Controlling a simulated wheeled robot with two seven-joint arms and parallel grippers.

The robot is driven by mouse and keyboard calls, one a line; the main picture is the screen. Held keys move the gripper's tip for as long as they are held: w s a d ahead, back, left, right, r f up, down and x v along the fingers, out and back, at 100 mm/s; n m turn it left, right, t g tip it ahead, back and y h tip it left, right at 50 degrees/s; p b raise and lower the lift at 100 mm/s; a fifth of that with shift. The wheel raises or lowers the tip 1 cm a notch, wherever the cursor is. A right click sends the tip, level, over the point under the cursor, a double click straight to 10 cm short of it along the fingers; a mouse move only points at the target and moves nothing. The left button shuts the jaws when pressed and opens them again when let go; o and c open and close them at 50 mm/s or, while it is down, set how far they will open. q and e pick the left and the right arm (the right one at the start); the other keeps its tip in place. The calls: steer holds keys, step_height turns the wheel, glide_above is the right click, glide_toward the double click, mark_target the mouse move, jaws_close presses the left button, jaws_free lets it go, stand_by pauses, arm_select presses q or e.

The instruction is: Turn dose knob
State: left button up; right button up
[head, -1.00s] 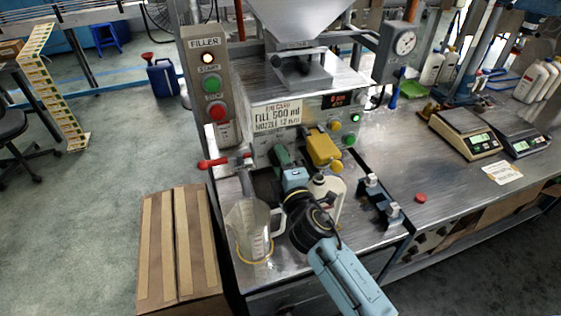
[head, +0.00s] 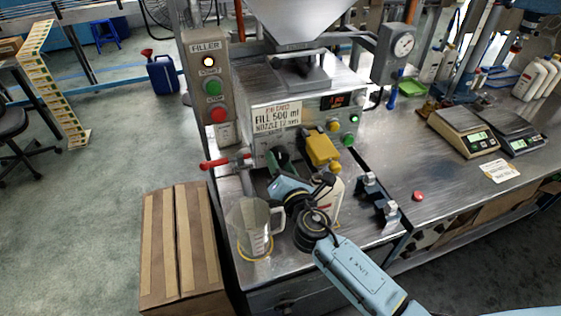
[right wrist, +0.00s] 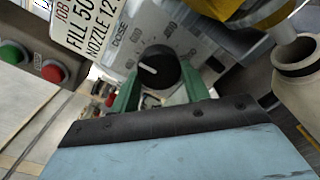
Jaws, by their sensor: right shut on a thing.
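The dose knob (right wrist: 160,68) is a round black knob with a white pointer mark on the filler's grey front panel, beside the word DOSE. My right gripper (right wrist: 158,84) has its green fingers on either side of the knob and is shut on it. My left gripper is not in view.
A clear measuring jug (head: 254,226) stands in front of the filler. A white bottle (head: 328,198) stands just right of my right wrist. A yellow nozzle part (head: 322,150) sits close right of the gripper. A red-handled valve (head: 216,163) is at left. A black clamp fixture (head: 376,198) is at right.

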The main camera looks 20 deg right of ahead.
steer(key=shift+n+p, duration=0.3)
steer(key=shift+n, duration=0.8)
steer(key=o, duration=1)
steer(key=s, duration=0.4)
steer(key=s+b, duration=0.1)
steer(key=s, duration=0.4)
steer(key=s+b, duration=0.1)
steer(key=s, duration=0.3)
steer(key=shift+s+d, duration=0.2)
steer(key=shift+d, duration=0.05)
